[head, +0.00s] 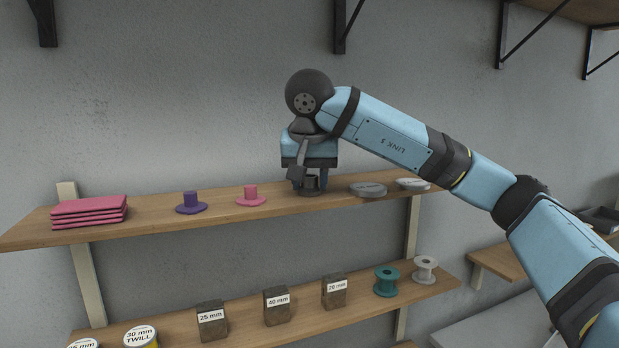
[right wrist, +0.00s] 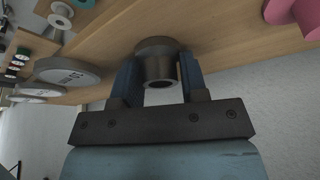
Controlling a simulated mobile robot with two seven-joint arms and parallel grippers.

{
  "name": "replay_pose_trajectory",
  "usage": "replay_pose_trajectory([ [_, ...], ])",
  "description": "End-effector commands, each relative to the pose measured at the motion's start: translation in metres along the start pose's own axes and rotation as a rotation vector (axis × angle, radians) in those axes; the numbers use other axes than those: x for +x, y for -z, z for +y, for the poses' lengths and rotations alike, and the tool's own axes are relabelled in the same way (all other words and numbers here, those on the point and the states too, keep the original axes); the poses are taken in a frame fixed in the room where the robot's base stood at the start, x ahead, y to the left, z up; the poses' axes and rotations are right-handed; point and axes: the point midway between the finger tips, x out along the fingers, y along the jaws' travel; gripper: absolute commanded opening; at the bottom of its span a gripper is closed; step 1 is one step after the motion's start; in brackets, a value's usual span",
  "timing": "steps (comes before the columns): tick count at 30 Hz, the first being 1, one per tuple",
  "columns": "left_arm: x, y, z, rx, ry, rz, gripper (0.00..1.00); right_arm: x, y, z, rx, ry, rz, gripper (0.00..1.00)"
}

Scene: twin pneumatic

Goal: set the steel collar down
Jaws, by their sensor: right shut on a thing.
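The steel collar (head: 311,184) is dark grey, with a wide flange below a short sleeve. It is upright at the upper wooden shelf (head: 150,231), between the pink collar and the grey discs. My right gripper (head: 309,181) points down at it and is shut on its sleeve. In the right wrist view the collar (right wrist: 158,68) sits between the two blue fingers, its flange against or very close to the shelf board (right wrist: 110,45). I cannot tell for certain whether it touches. My left gripper is not in view.
On the upper shelf stand a pink collar (head: 251,196), a purple collar (head: 191,203), a stack of pink cloths (head: 90,211) and two grey discs (head: 368,189) close right of the steel collar. The lower shelf (head: 250,331) holds labelled blocks, tins and spools (head: 386,281).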

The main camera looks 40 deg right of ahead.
Motion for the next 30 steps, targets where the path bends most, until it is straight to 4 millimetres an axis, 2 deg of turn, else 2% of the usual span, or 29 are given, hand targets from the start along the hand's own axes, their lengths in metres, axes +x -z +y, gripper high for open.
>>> replay_pose_trajectory([
  [2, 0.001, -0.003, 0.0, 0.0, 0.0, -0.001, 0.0, 0.003, -0.001, 0.0, 0.0, 0.0, 0.0, 0.13],
  [3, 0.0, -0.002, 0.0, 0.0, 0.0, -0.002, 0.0, 0.002, -0.001, 0.0, 0.0, 0.0, 0.0, 0.49],
  [5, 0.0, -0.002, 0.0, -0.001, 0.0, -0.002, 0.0, 0.002, -0.001, 0.0, 0.0, 0.0, 0.0, 0.63],
  [6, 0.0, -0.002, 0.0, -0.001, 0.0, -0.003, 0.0, 0.002, -0.001, 0.0, 0.0, 0.0, 0.0, 0.66],
  [13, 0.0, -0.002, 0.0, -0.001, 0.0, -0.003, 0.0, 0.002, -0.001, 0.0, 0.0, 0.0, 0.0, 0.66],
  [17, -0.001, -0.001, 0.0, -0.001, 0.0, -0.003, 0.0, -0.005, 0.001, 0.0, 0.0, 0.0, 0.001, 0.66],
  [30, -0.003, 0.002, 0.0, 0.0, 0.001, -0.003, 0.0, -0.083, 0.001, -0.001, -0.001, 0.001, 0.004, 0.66],
])
